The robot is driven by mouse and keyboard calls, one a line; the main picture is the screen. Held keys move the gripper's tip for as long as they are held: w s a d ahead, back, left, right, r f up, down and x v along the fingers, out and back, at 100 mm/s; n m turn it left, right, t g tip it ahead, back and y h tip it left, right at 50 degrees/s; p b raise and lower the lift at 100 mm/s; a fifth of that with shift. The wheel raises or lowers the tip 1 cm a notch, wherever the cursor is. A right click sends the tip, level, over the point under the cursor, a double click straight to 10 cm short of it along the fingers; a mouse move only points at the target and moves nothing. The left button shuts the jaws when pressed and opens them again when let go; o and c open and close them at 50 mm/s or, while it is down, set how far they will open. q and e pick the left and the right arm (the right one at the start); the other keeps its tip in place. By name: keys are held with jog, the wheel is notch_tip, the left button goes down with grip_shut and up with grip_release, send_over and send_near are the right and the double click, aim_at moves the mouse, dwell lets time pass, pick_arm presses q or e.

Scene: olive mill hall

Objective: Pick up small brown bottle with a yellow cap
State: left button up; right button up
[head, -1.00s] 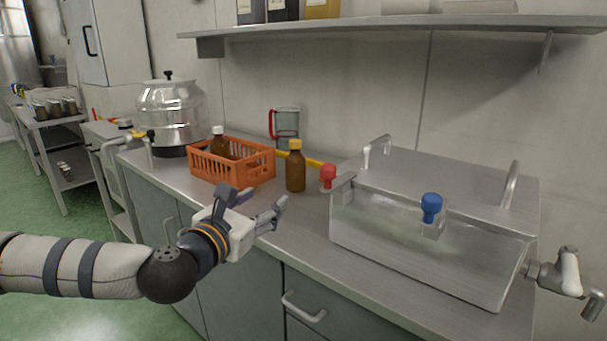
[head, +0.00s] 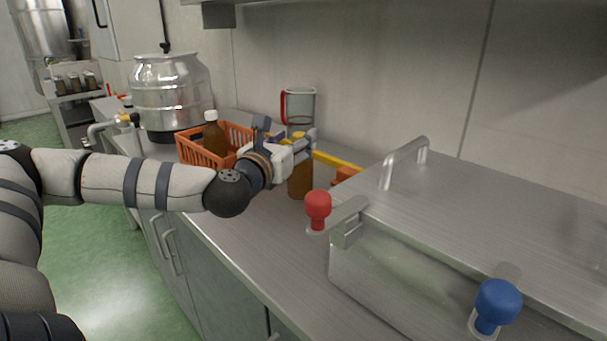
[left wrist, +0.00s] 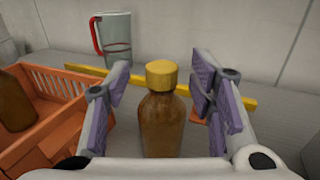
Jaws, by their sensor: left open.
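The small brown bottle with a yellow cap (left wrist: 162,118) stands upright on the counter in the left wrist view, between the spread fingers of my left gripper (left wrist: 160,95). Both fingers are apart from it, with a gap on each side. In the head view the bottle (head: 300,180) is partly hidden behind my left gripper (head: 288,148), which is open at about the height of its cap. My right gripper is in neither view.
An orange crate (head: 192,152) holding a white-capped brown bottle (head: 213,137) is left of the gripper. A measuring jug (head: 300,105) and a yellow bar (head: 337,161) are behind. A steel box (head: 395,270) with red knob (head: 318,207) and blue knob (head: 496,302) is at right.

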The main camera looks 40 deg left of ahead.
aim_at(300, 134)
pick_arm(q)
jog(key=x, duration=0.3)
jog(key=shift+w+d+f, duration=0.1)
jog(key=shift+f, duration=0.15)
jog(key=shift+r, duration=0.1)
jog(key=shift+c, duration=0.6)
grip_shut()
